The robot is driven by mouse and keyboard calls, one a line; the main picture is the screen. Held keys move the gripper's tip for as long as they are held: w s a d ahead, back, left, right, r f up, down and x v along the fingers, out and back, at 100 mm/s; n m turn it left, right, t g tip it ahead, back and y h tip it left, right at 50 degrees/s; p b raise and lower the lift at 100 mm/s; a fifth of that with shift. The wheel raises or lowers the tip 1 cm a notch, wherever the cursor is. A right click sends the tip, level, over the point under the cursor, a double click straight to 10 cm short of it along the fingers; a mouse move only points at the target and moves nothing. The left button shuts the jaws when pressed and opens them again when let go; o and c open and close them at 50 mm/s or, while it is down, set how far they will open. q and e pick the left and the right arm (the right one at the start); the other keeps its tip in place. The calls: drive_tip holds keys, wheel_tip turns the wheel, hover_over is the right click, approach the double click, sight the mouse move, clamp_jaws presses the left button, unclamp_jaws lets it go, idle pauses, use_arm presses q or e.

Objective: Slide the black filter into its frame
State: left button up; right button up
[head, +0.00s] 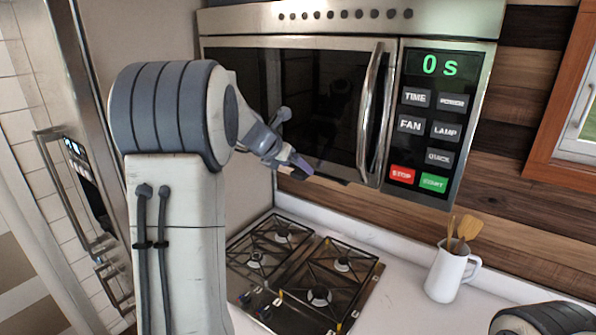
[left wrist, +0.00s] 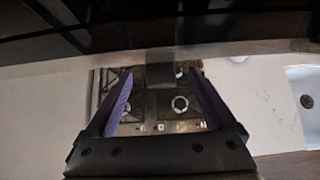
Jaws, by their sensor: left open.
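My left gripper (head: 300,168) is just below the front lower edge of the microwave (head: 310,100), above the stove. In the left wrist view its two purple fingers (left wrist: 160,75) are spread apart. A dark grey rectangular piece (left wrist: 177,70), which looks like the black filter, shows between and just beyond the fingertips, under the microwave's edge. I cannot tell whether the fingers touch it, or how far it sits in its frame. The frame cannot be made out. The filter is not clear in the head view. My right gripper is not in view.
The gas stove (head: 305,270) lies below on the white counter. A white jug (head: 449,275) with wooden utensils stands right of it. The microwave's door handle (head: 372,115) juts out near the gripper. A sink (left wrist: 303,98) shows at the right of the left wrist view.

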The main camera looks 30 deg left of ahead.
use_arm(q)
drive_tip(key=b+v, duration=0.1)
drive_tip(key=v, duration=0.6)
drive_tip(key=shift+s+r+b, duration=0.2)
drive_tip(key=shift+s+b, duration=0.05)
drive_tip(key=shift+b, duration=0.1)
drive_tip(key=shift+a, duration=0.1)
